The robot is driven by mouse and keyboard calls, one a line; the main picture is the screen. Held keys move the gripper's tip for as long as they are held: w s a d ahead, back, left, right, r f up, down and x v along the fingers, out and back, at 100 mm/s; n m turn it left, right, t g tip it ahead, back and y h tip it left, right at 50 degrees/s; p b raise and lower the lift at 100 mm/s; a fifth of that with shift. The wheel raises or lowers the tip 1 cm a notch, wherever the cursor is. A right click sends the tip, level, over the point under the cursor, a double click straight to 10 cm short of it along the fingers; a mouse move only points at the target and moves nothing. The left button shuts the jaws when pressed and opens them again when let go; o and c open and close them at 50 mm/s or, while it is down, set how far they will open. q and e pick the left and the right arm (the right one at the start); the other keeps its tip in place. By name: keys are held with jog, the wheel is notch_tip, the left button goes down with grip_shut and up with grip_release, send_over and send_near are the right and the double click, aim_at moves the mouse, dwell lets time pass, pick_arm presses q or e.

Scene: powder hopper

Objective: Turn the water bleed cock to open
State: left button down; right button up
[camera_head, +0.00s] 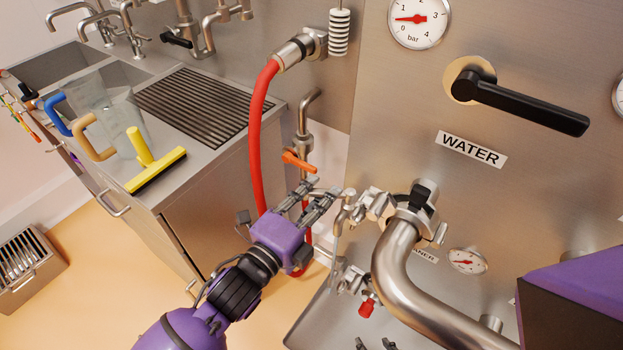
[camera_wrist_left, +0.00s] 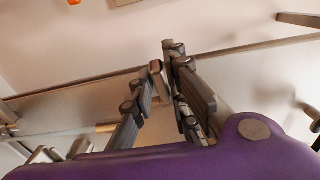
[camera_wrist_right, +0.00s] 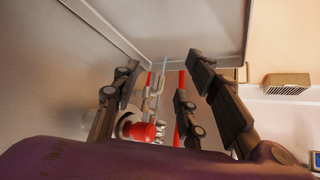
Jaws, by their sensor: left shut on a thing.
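The water bleed cock (camera_head: 346,207) is a small steel fitting left of the pipe clamp, below the WATER label (camera_head: 472,149). My left gripper (camera_head: 325,193) reaches it from the lower left, its fingertips at the cock's left end. The left wrist view shows its fingers (camera_wrist_left: 168,62) close together on a small steel piece (camera_wrist_left: 157,80), which seems to be the cock's handle. The fingers hide part of it, so its angle is unclear. My right gripper (camera_wrist_right: 162,68) shows in its wrist view with fingers apart and nothing between them.
A thick steel pipe (camera_head: 400,258) curves down right of the cock. A lower fitting with a red knob (camera_head: 367,308) sits below. A red hose (camera_head: 256,135) and an orange handle (camera_head: 298,161) are behind my left gripper. A black lever (camera_head: 530,105) is above right.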

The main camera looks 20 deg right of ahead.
aim_at(341, 199)
pick_arm(q)
jog(key=shift+s+f, duration=0.15)
jog(key=shift+s, duration=0.05)
jog(key=shift+s+p, duration=0.3)
jog(key=shift+s, duration=0.7)
pick_arm(e)
jog(key=shift+w+r, duration=0.6)
jog(key=shift+r, duration=0.1)
pick_arm(q)
jog(key=shift+s+d+p, duration=0.25)
jog(key=shift+s+p, duration=0.05)
jog(key=shift+s, duration=0.75)
pick_arm(e)
jog(key=shift+w+a+r, duration=0.1)
jog(key=shift+w+r, duration=0.2)
jog(key=shift+r, duration=0.05)
pick_arm(q)
jog(key=shift+s+d, duration=0.6)
jog(key=shift+s, duration=0.25)
jog(key=c, duration=1.8)
grip_release()
jog(key=shift+w, duration=0.1)
pick_arm(e)
jog(key=shift+w+r+t, duration=0.4)
jog(key=shift+w+r, duration=0.05)
jog(key=shift+r, duration=0.05)
